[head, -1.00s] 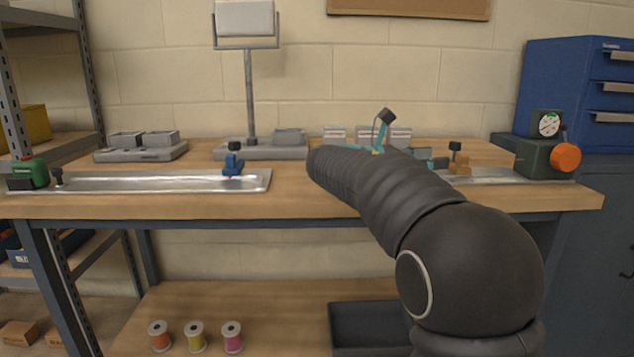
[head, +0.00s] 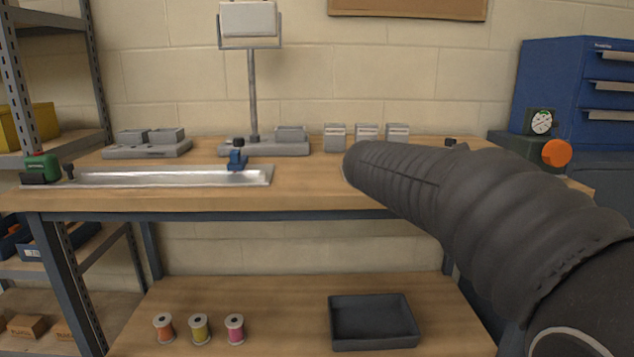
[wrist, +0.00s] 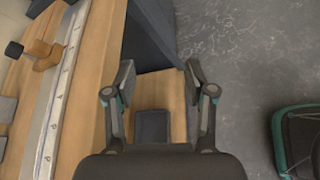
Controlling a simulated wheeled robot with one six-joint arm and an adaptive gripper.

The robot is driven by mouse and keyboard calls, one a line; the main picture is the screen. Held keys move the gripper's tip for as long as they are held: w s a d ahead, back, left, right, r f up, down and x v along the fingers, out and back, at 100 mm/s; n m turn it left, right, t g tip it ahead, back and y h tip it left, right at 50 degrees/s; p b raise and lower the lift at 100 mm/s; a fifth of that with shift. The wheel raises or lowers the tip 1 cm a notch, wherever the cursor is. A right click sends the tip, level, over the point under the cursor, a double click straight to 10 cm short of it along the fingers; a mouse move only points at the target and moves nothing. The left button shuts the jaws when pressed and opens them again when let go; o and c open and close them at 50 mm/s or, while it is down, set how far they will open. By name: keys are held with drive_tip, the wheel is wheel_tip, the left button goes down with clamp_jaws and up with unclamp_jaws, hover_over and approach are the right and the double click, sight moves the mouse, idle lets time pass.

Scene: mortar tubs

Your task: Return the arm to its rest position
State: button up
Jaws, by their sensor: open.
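My gripper (wrist: 158,82) shows in the wrist view with its two fingers spread apart and nothing between them. It points down past the front edge of the workbench (wrist: 98,75). Beyond the fingers lie the lower shelf, a dark tray (wrist: 152,126) and the grey floor (wrist: 235,45). In the head view my dark, sleeved arm reaches in from the right across the bench, and the gripper itself is hidden there.
On the bench (head: 310,188) stand a metal rail (head: 160,177) with a blue clamp (head: 237,157), grey blocks (head: 148,147) and a lamp stand (head: 252,95). The lower shelf holds several spools (head: 199,328) and the dark tray (head: 373,322). A blue drawer cabinet (head: 560,80) is at the right.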

drive_tip(key=s+a+f+m+y, duration=0.3)
drive_tip(key=s+f+m+y, duration=0.1)
drive_tip(key=s, duration=0.4)
drive_tip(key=s+a+f+m+t+y, duration=0.1)
drive_tip(key=s+a+f+m+y, duration=0.3)
drive_tip(key=s+f+m, duration=0.2)
drive_tip(key=s+a+f+m+t+y, duration=0.1)
drive_tip(key=s+a+f+m+y, duration=0.3)
drive_tip(key=s+f, duration=0.4)
drive_tip(key=s+m, duration=0.1)
drive_tip(key=s, duration=0.2)
drive_tip(key=shift+m, duration=0.4)
drive_tip(key=shift+a, duration=0.1)
